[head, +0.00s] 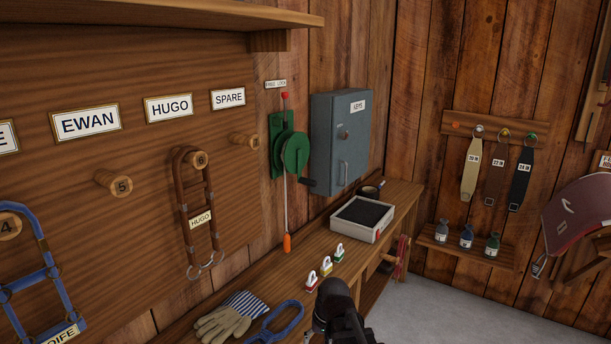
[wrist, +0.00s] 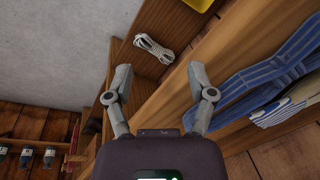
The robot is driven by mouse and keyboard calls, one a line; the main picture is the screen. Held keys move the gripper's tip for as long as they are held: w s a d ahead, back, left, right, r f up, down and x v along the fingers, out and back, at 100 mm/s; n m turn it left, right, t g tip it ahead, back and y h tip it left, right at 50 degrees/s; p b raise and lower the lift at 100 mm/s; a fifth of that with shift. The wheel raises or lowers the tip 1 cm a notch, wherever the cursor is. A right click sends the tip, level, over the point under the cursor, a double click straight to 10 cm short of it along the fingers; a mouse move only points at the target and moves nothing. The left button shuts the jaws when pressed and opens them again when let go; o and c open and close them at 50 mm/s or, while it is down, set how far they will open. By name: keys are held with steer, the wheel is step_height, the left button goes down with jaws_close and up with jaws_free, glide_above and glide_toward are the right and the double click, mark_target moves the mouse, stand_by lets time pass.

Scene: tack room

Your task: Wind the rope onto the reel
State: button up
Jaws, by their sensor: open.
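A green reel (head: 295,152) with a dark crank handle (head: 308,182) is fixed to the wall beside the grey key cabinet. A thin pale rope (head: 286,205) hangs straight down past the reel, with a red knob (head: 285,96) at its top and an orange end piece (head: 287,243) just above the bench. A bundle of white cord (wrist: 153,47) lies on a lower wooden surface in the wrist view. My gripper (wrist: 160,75) is open and empty, its fingers apart with the white cord beyond them. In the head view my dark arm end is low at the bench front, well away from the reel.
The bench (head: 400,200) holds a grey tray (head: 362,219), several small padlocks, gloves (head: 230,317) and a blue strap (head: 275,322). The grey key cabinet (head: 340,140) stands out right of the reel. Pegs and halters hang left. The floor (head: 440,300) at right is clear.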

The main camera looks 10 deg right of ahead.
steer(key=w+r+m+y, duration=0.1)
steer(key=w, duration=0.2)
steer(key=w+a+r+m+t+y, duration=0.1)
steer(key=w+m+y, duration=0.1)
steer(key=w, duration=0.1)
steer(key=w+a+r+m+y, duration=0.1)
steer(key=w+y, duration=0.1)
steer(key=shift+w+a+r+m+b, duration=0.2)
steer(key=shift+w+m+b, duration=0.1)
steer(key=shift+w+m, duration=0.1)
steer(key=w+d+r+m+t+y, duration=0.1)
steer(key=w+r+m+t+y, duration=0.2)
steer(key=w+r+m+y, duration=0.35)
steer(key=m+t+y, duration=0.4)
steer(key=m+t, duration=0.4)
steer(key=m, duration=0.3)
glide_toward(305, 182)
steer(key=d, duration=0.1)
steer(key=d+f, duration=0.2)
steer(key=shift+s+f+n, duration=0.1)
steer(key=shift+s+n, duration=0.15)
steer(key=shift+s, duration=0.05)
steer(key=p+x, duration=0.1)
steer(key=x, duration=0.3)
steer(key=p+x, duration=0.2)
steer(key=x, duration=0.3)
steer(key=p+x, duration=0.2)
steer(key=x, duration=0.2)
steer(key=shift+w+a+r, duration=0.15)
steer(key=shift+r, duration=0.25)
